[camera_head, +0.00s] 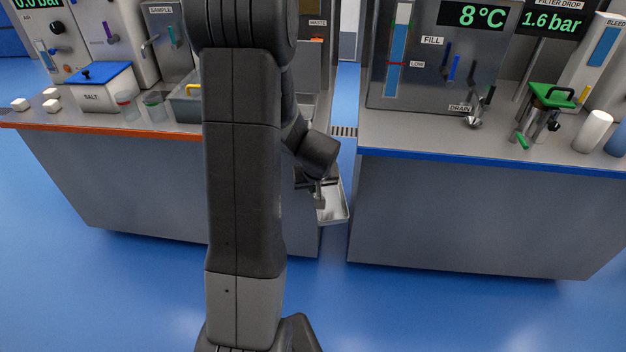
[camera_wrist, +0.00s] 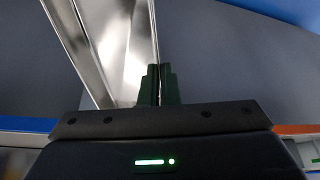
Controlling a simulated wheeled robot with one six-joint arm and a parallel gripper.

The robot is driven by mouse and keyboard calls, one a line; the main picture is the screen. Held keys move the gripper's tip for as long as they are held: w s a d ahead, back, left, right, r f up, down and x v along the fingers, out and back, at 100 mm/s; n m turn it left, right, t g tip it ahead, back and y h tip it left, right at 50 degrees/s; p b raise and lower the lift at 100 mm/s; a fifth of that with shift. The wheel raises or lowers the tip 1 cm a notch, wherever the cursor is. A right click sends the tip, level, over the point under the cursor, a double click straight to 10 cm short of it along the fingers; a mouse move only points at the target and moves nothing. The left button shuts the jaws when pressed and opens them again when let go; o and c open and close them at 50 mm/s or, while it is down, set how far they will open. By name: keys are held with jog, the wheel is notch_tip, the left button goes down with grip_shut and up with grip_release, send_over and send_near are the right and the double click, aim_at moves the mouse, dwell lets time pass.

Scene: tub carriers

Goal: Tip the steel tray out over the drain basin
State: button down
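The steel tray (camera_head: 334,212) is a shallow, shiny tray with raised walls, held in front of the gap between the two counters, below their tops. It fills the upper left of the wrist view (camera_wrist: 122,38). My gripper (camera_head: 318,186) is at the tray's near left edge. In the wrist view its dark fingers (camera_wrist: 158,84) are close together on the tray's rim. The visible part of the tray looks empty; its far end is cut off in the wrist view. I cannot make out the drain basin for certain; my arm hides part of the left counter and the WASTE panel.
The left counter has an orange edge (camera_head: 110,127), with a blue-lidded SALT box (camera_head: 98,92) and cups. A floor grating (camera_head: 345,131) lies in the narrow gap.

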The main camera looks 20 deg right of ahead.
jog(key=shift+w+r+g+y+p, duration=0.15)
jog(key=shift+r+g+p, duration=0.75)
jog(key=shift+p, duration=2.1)
jog(key=shift+s+r+g+y+p, duration=0.25)
jog(key=shift+r+p, duration=1.15)
jog(key=shift+p, duration=1.6)
jog(key=p, duration=0.1)
jog(key=r+g+p, duration=0.1)
jog(key=p, duration=0.1)
jog(key=shift+w+r, duration=0.15)
jog(key=shift+w, duration=0.1)
